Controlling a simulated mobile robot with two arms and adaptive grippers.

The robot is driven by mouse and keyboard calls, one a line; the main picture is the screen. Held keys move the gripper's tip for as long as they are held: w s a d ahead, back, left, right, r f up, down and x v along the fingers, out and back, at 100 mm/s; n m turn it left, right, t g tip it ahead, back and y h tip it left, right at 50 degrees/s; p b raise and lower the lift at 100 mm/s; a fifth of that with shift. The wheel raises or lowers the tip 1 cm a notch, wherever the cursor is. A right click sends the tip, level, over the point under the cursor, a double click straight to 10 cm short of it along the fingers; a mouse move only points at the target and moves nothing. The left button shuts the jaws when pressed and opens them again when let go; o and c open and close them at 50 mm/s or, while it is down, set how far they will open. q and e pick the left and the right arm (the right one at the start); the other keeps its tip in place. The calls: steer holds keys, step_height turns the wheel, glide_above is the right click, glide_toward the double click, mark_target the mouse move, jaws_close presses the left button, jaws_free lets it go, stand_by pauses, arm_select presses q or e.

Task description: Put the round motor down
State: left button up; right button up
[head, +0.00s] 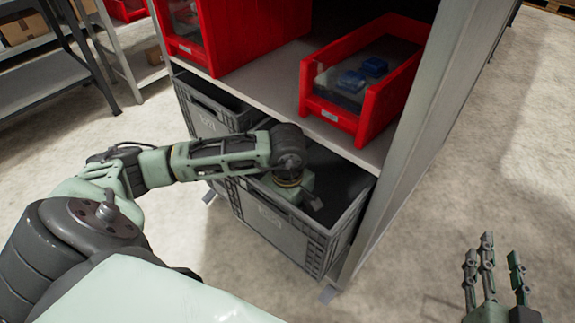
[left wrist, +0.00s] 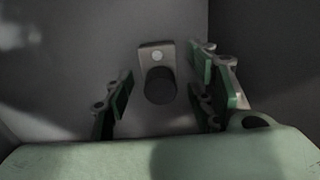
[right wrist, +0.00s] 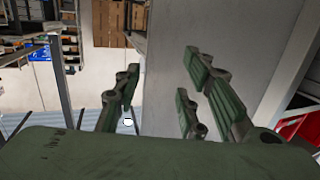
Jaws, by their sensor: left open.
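The round motor (left wrist: 160,87), a dark cylinder with a pale end plate, lies on the grey floor of a crate in the left wrist view. My left gripper (left wrist: 163,84) is open, its fingers on either side of the motor with gaps showing. In the head view my left arm reaches down into the grey crate (head: 275,230) under the rack's shelf, and the motor is hidden there. My right gripper (head: 492,270) is open and empty at the lower right of the head view; its spread fingers also show in the right wrist view (right wrist: 160,78).
A second grey crate (head: 205,112) stands to the left. A red bin (head: 340,115) with blue-topped parts and a larger red bin (head: 235,40) sit on the shelf (head: 265,90) above. The rack's side panel (head: 425,120) rises right of the crate. Open floor lies right.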

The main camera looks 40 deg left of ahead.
arm_select(q)
step_height(320, 180, up, 6)
steer(key=shift+f+p, duration=0.25)
steer(key=shift+p, duration=0.55)
step_height(320, 180, up, 7)
steer(key=p, duration=0.1)
steer(key=shift+f, duration=0.2)
arm_select(e)
steer(key=s+d+f+g+h, duration=0.2)
steer(key=s+d+f+g, duration=0.2)
steer(key=s+f+g, duration=0.4)
steer(key=shift+s+d+f+h, duration=0.25)
steer(key=shift+s+f, duration=0.55)
steer(key=shift+f, duration=1.75)
